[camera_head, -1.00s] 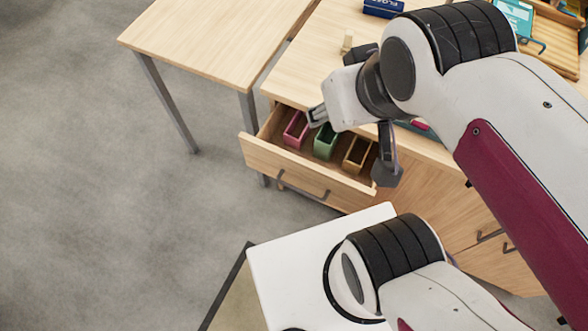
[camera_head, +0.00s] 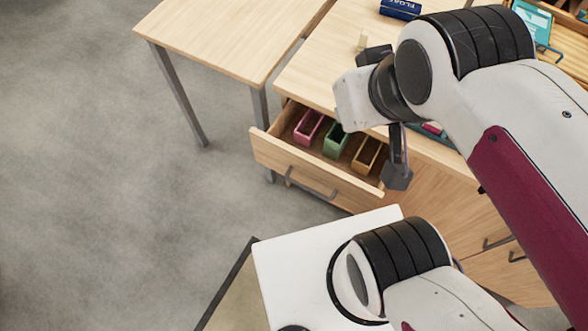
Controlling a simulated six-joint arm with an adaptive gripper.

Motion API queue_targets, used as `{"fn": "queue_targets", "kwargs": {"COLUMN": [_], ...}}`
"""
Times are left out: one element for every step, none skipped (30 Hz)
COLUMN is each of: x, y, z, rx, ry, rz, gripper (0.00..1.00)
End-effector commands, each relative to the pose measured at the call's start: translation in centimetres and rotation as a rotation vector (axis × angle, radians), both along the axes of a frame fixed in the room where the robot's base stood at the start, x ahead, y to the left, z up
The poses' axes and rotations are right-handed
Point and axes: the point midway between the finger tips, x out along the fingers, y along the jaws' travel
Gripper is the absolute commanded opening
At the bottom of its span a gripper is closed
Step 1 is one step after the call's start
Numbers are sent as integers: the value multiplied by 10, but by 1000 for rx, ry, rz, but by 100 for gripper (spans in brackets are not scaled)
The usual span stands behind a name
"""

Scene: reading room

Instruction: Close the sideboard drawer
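The sideboard (camera_head: 440,215) is pale wood, and its drawer (camera_head: 300,168) stands pulled out below the top, with the inside showing. The drawer's grey bar handle (camera_head: 312,188) is on its front face. Inside are a pink box (camera_head: 308,127), a green box (camera_head: 335,141) and a tan box (camera_head: 366,155), all open-topped. My gripper (camera_head: 345,122) is above the open drawer, near the edge of the sideboard top. The drawer's back right is partly covered by my arm.
A wooden table (camera_head: 215,35) with grey legs stands left of the sideboard. The grey floor (camera_head: 120,220) before the drawer's left side is clear.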

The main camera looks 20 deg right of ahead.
Motion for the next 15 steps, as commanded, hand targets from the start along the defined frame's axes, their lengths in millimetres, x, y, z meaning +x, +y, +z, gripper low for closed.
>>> {"fn": "queue_targets", "kwargs": {"x": [0,0,1,1,2,2,2,2,3,3,3,3,3,3,3], "y": [3,6,9,12,15,20,23,26,31,35,38,43,47,50,55], "z": [-1,-3,-5,-7,-10,-14,-18,-21,-26,-29,-33,-37,-40,-43,-47], "rx": [0,-1,-1,-1,-3,-4,-6,-7,-10,-12,-15,-19,-21,-23,-24], "ry": [6,11,22,33,45,64,79,94,114,130,145,166,180,195,215], "rz": [15,25,39,52,67,86,102,116,137,151,167,186,200,213,231], "gripper": [0,0,0,0,0,0,0,0,0,0,0,0,0,0,0]}}
